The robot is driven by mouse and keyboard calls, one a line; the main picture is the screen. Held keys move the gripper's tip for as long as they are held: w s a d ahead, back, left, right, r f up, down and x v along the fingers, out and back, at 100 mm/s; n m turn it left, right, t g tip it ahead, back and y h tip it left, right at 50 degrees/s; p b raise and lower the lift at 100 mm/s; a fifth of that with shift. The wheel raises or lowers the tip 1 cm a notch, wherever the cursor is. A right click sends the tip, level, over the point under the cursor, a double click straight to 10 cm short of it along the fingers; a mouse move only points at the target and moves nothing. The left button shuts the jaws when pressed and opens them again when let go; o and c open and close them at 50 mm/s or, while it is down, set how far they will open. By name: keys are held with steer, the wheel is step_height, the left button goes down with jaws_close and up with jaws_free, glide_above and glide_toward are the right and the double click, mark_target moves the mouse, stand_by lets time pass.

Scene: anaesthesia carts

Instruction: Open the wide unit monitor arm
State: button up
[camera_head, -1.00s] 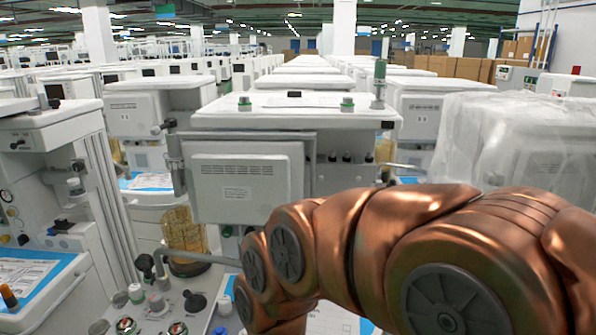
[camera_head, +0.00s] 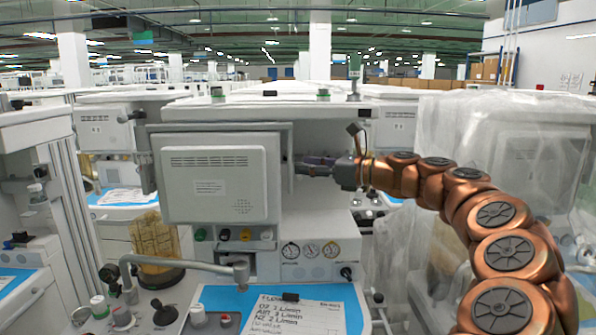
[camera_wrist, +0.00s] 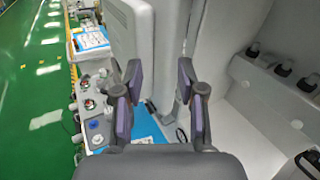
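The wide unit's pale grey monitor (camera_head: 220,180) stands upright, its vented face toward the head camera, in front of the white unit body (camera_head: 325,215). Its support arm is hidden behind it. My gripper (camera_head: 312,166) reaches in from the right, at about mid-height beside the monitor's right edge. In the wrist view, my gripper (camera_wrist: 160,72) is open with its two purple-padded fingers apart and nothing held. There the monitor (camera_wrist: 128,28) shows as a thick white panel ahead, beyond the left finger. I cannot tell whether a finger touches it.
A grey bent tube arm (camera_head: 190,265) crosses low in front of the unit. Below lies a blue worktop with a handwritten sheet (camera_head: 290,312). A plastic-wrapped unit (camera_head: 500,150) stands at right, another cart (camera_head: 35,190) at left. Green floor (camera_wrist: 35,100) is open at left in the wrist view.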

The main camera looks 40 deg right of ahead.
steer(key=d+m+h, duration=0.1)
steer(key=d+m, duration=0.1)
steer(key=d, duration=0.2)
steer(key=p+x, duration=0.1)
steer(key=x, duration=0.6)
steer(key=shift+t, duration=0.4)
steer(key=shift+s+a, duration=0.1)
jaws_close()
